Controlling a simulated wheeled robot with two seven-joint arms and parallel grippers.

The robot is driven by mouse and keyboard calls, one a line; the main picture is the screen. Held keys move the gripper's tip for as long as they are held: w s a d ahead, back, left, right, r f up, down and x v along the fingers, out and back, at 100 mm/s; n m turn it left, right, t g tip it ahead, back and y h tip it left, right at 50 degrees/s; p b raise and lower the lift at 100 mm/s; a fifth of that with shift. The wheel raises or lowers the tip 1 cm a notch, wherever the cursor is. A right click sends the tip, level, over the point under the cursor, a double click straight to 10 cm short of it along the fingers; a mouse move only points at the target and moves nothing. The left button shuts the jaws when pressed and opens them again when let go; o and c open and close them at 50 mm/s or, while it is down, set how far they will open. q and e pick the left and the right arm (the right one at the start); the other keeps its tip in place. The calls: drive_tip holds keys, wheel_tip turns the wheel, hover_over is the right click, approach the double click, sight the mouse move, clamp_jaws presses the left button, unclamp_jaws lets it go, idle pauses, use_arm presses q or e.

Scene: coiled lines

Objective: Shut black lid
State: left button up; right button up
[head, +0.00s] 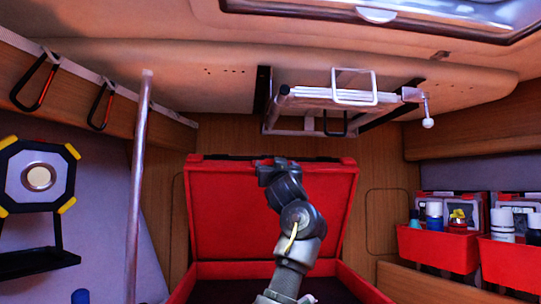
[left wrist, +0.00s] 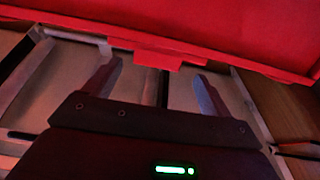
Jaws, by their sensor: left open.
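A box with a red lining (head: 245,270) stands in the middle of the head view. Its lid (head: 225,205) is raised upright at the back; the inner face is red, and a thin dark strip shows along its top edge. My left gripper (head: 272,165) is at the middle of the lid's top edge, in front of it. In the left wrist view my left gripper (left wrist: 155,85) is open, nothing between its fingers. The lid's red edge (left wrist: 240,45) with a small red tab (left wrist: 157,57) lies just beyond the fingertips. I cannot tell whether they touch. My right gripper is out of view.
A pale pole (head: 137,190) stands left of the box. A folded metal rack (head: 335,100) hangs above the lid. Red bins with bottles (head: 438,245) are at the right. Carabiners (head: 35,83) hang on the left wall, above a black-framed device (head: 38,180).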

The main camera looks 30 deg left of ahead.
use_arm(q)
drive_tip(key=p+x, duration=0.2)
drive_tip(key=x, duration=0.1)
drive_tip(key=shift+w+a+r, duration=0.1)
drive_tip(key=shift+w+r, duration=0.1)
drive_tip(key=shift+w, duration=0.15)
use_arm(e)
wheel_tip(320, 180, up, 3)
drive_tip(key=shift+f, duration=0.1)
use_arm(q)
drive_tip(key=shift+c, duration=0.4)
